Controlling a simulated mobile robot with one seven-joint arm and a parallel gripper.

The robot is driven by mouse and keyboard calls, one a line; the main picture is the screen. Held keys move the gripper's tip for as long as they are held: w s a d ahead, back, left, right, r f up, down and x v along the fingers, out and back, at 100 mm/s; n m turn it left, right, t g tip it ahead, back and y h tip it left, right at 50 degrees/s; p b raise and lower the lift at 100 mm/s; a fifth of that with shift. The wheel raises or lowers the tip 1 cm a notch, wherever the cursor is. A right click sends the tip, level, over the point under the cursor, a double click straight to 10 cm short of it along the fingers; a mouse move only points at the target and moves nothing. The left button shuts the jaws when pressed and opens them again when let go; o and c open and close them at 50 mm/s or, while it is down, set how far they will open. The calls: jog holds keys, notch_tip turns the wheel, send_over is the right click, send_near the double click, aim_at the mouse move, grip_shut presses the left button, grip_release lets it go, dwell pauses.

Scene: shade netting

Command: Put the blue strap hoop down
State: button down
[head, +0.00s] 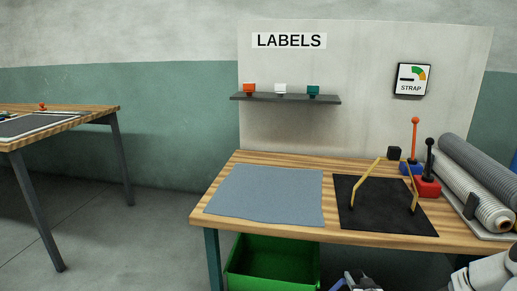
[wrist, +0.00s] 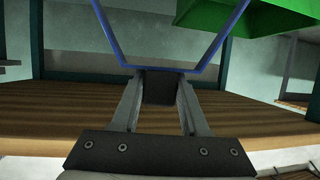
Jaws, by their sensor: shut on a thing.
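The blue strap hoop (wrist: 107,33) shows in the wrist view as a thin blue band that bends up on both sides and leaves the top of the picture. A black block (wrist: 160,90) sits at its middle. My gripper (wrist: 160,80) is shut on the hoop at this block, one finger on each side. In the head view my gripper (head: 358,282) is at the bottom edge, low in front of the workbench (head: 285,232). Only a little blue shows beside it there; most of the hoop is cut off.
A grey-blue mat (head: 265,195) lies bare on the bench. A black mat (head: 385,215) beside it has a yellow strap piece (head: 365,181) standing on it. Red (head: 427,187) and blue lever bases and grey rolls (head: 470,190) crowd the right. A green crate (head: 275,265) is below.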

jog(key=s+a+r+y+p, duration=0.1)
jog(key=s+a+r, duration=0.1)
jog(key=a+r, duration=0.45)
jog(key=s+a+r, duration=0.1)
jog(key=a+r, duration=0.3)
jog(key=a, duration=0.6)
notch_tip(320, 180, up, 36)
jog(key=s+n+y+p, duration=0.2)
jog(key=n+y+p, duration=0.2)
jog(key=p, duration=2.1)
jog(key=shift+r, duration=0.15)
jog(key=shift+s+d, duration=0.1)
